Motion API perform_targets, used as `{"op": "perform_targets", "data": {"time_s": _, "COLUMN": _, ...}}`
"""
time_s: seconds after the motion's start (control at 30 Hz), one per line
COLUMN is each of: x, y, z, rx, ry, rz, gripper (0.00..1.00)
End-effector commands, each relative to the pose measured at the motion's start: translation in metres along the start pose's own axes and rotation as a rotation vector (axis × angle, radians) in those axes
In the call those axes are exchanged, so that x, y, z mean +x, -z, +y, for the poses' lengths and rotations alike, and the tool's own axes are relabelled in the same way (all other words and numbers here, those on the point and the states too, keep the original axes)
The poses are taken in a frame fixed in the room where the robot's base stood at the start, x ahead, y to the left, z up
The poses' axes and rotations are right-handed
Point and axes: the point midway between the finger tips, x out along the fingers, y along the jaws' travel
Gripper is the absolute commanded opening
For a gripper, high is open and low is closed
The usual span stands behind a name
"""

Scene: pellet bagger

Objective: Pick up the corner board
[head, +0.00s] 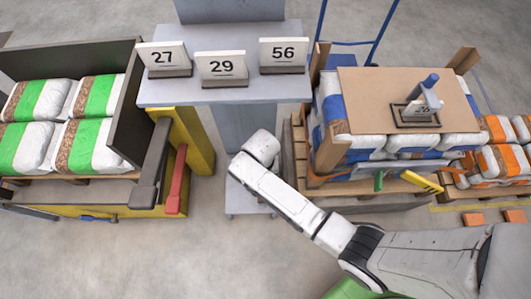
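Brown strips that look like corner boards stand at corners of the wrapped pallet stack on the right. One is at the back left (319,60), one at the back right (463,60) and one at the front left (332,147). I cannot tell which one the task means. My white arm reaches from the lower right toward the middle, left of the stack. Its visible end is a rounded joint, apart from the boards. My gripper's fingers do not show.
The stack of blue-and-white bags (390,145) has a cardboard top sheet (375,92). A grey table (220,88) carries number signs 27, 29 (222,67) and 56. Green-striped bags (95,90) are at left, orange-striped bags (505,160) at right. The front floor (150,255) is clear.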

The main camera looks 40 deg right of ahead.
Motion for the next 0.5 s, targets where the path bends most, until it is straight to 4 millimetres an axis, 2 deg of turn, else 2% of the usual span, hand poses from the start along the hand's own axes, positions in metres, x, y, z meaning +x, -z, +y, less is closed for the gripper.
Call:
{"op": "perform_targets", "data": {"time_s": 0.07, "x": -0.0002, "y": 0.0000, "z": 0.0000, "rx": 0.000, "ry": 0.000, "rz": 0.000, "gripper": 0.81}}
{"op": "perform_targets", "data": {"time_s": 0.5, "x": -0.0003, "y": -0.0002, "z": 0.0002, "rx": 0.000, "ry": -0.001, "rz": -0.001, "gripper": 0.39}}
